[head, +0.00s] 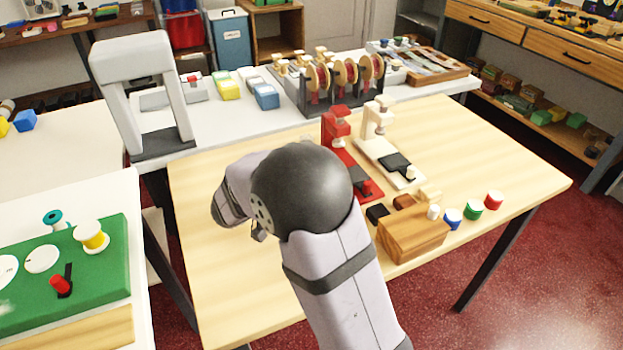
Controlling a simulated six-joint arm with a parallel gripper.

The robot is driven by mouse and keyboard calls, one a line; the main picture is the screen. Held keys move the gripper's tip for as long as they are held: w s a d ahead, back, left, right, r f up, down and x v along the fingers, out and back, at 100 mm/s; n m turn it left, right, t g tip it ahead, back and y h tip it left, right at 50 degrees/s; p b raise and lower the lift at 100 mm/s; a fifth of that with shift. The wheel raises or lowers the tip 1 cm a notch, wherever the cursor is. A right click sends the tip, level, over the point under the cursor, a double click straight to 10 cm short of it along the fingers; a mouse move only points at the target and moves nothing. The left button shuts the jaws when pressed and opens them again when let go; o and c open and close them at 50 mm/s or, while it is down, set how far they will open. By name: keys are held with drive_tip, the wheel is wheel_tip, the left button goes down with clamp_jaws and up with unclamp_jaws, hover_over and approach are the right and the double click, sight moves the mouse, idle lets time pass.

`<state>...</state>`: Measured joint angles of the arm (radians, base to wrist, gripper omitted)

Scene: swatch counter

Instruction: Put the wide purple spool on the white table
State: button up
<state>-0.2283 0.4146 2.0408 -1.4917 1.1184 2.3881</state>
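I see no wide purple spool in the head view; it may be hidden behind my arm. White tabletops show at the left front (40,205) and along the back (225,125); I cannot tell which is the white table meant. My arm reaches over the light wooden table (210,275), and its big dark joint covers the middle of it. My gripper end (257,234) is mostly hidden behind that joint. I cannot see its fingers clearly or whether they hold anything.
A green board (110,265) with white and teal pieces lies on the left front table. Red (338,125) and cream (375,120) devices, a wooden block (412,235) and blue, green and red spools (473,208) stand on the wooden table. A grey arch (180,95) stands behind.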

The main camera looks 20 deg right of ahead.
drive_tip(key=shift+f+b, duration=0.2)
drive_tip(key=shift+b, duration=0.15)
drive_tip(key=o, duration=1.1)
drive_tip(key=shift+r, duration=0.15)
drive_tip(key=shift+r+p, duration=0.15)
drive_tip(key=shift+p, duration=0.25)
drive_tip(key=shift+s+a, duration=0.1)
drive_tip(key=shift+a, duration=0.2)
drive_tip(key=b+v, duration=0.1)
drive_tip(key=v, duration=0.9)
drive_tip(key=shift+o, duration=0.5)
drive_tip(key=shift+s+a+r, duration=0.25)
drive_tip(key=shift+s+a, duration=0.15)
drive_tip(key=shift+a, duration=0.15)
